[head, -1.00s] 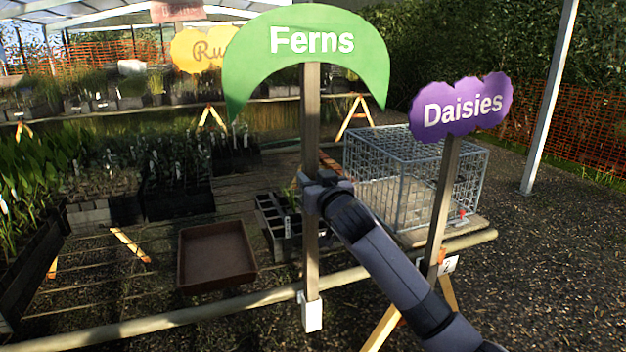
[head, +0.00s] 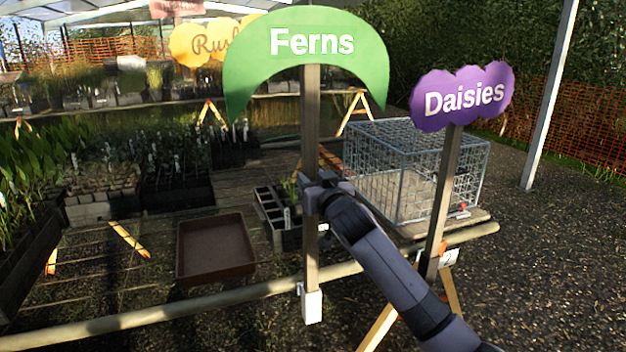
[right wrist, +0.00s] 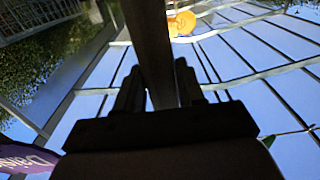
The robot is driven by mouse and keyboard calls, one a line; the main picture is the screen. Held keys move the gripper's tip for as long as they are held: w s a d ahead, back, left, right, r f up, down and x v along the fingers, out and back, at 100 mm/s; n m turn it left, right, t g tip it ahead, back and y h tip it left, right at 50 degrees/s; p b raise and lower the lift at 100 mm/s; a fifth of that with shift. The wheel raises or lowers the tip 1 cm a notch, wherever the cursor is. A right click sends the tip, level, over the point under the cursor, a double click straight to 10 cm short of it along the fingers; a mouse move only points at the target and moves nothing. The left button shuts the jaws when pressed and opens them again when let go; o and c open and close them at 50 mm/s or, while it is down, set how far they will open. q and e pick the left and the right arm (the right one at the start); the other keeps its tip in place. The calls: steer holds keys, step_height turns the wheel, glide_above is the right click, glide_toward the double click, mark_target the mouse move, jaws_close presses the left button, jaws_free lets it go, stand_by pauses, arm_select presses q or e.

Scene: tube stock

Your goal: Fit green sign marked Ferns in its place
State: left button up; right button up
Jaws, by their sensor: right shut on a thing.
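The green crescent-shaped Ferns sign (head: 310,42) stands about upright on a wooden post (head: 311,130). My right gripper (head: 313,190) is shut around the middle of this post. In the right wrist view the post (right wrist: 150,45) runs up between the two fingers (right wrist: 160,90). The post's lower end meets a white block (head: 312,307) at the front rail (head: 260,292). I cannot tell how far the post sits in that block. My left gripper is not in view.
A purple Daisies sign (head: 464,99) on its post stands to the right, with a "2" tag (head: 449,258) below. A wire cage (head: 415,175), an empty brown tray (head: 216,247) and a black pot tray (head: 272,215) are behind the rail. A yellow sign (head: 205,42) is farther back.

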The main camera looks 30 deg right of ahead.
stand_by(0.4)
steer(key=shift+f+b, duration=0.85)
steer(key=shift+f, duration=0.7)
steer(key=shift+f+b, duration=1.05)
steer(key=shift+f, duration=0.35)
steer(key=shift+f, duration=0.45)
